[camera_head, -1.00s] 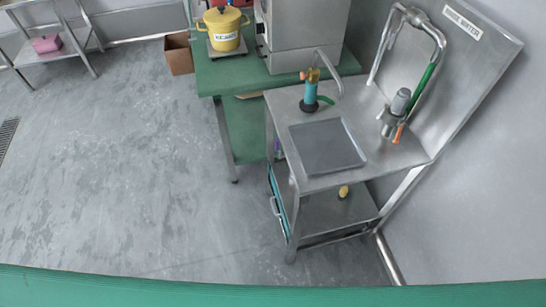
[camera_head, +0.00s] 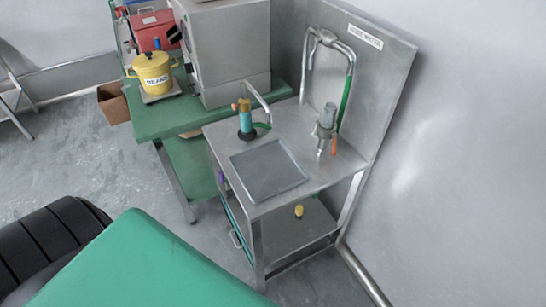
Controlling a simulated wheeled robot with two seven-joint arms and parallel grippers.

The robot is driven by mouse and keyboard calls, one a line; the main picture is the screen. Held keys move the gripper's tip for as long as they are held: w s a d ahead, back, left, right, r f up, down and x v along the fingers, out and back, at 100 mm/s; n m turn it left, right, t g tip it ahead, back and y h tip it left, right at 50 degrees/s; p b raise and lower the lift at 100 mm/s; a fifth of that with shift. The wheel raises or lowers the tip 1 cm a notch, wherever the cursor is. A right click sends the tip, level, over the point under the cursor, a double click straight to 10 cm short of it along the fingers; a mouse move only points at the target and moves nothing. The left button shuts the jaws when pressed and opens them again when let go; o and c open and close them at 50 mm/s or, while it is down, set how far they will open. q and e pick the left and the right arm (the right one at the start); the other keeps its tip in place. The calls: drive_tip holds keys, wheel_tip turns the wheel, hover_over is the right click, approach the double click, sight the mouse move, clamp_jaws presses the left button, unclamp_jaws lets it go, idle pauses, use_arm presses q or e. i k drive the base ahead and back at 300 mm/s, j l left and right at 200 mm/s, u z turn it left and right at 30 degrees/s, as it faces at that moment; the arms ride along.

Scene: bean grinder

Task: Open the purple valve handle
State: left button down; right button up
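A small purple piece (camera_head: 221,178), which looks like the valve handle, shows at the left side of the steel sink table, just under its top. It is too small and partly hidden to tell how it is turned. The steel sink table (camera_head: 215,131) has a square basin (camera_head: 268,170) in its top. Neither of my grippers is in view.
A teal and orange tap (camera_head: 246,120) and a grey fitting (camera_head: 325,118) stand on the sink table. A green table (camera_head: 160,122) with a yellow pot (camera_head: 153,70) and a steel machine (camera_head: 228,50) adjoins it. Open floor lies left.

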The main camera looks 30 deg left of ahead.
sight(221, 175)
drive_tip(key=j+z, duration=0.15)
drive_tip(key=z, duration=1.75)
drive_tip(key=k+j+z, duration=0.3)
drive_tip(key=k+j, duration=1)
